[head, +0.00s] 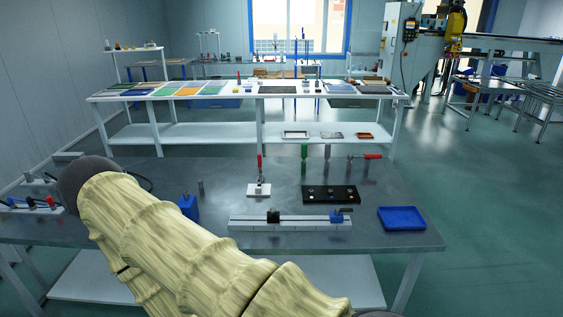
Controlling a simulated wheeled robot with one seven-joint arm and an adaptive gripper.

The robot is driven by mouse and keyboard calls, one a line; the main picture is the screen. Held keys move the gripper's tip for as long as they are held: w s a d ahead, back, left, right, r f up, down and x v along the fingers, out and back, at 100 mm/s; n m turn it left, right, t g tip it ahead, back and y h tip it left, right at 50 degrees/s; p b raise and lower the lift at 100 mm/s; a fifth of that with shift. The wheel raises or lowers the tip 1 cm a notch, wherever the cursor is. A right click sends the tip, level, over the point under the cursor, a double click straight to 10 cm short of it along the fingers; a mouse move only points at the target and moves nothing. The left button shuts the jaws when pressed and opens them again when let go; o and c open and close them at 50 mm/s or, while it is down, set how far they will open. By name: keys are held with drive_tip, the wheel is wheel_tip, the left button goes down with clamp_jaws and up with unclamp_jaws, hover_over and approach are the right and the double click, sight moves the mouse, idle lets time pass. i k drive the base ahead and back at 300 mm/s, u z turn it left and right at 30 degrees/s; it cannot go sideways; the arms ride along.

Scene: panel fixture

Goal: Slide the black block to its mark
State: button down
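A blue clamp-like piece (337,216) with a dark handle sits at the rail's right end. Fine lines show along the rail, but I cannot tell which is the mark. My arm, in a yellowish cover, crosses the left front of the picture. My gripper is not in view, and nothing is seen touching the black block.
A blue tray (401,218) lies to the right. A blue block (189,207) stands left of the rail. Upright handled tools stand at the table's back.

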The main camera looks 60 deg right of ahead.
sight(276, 219)
drive_tip(key=u, duration=0.1)
drive_tip(key=k, duration=0.1)
drive_tip(key=z, duration=1)
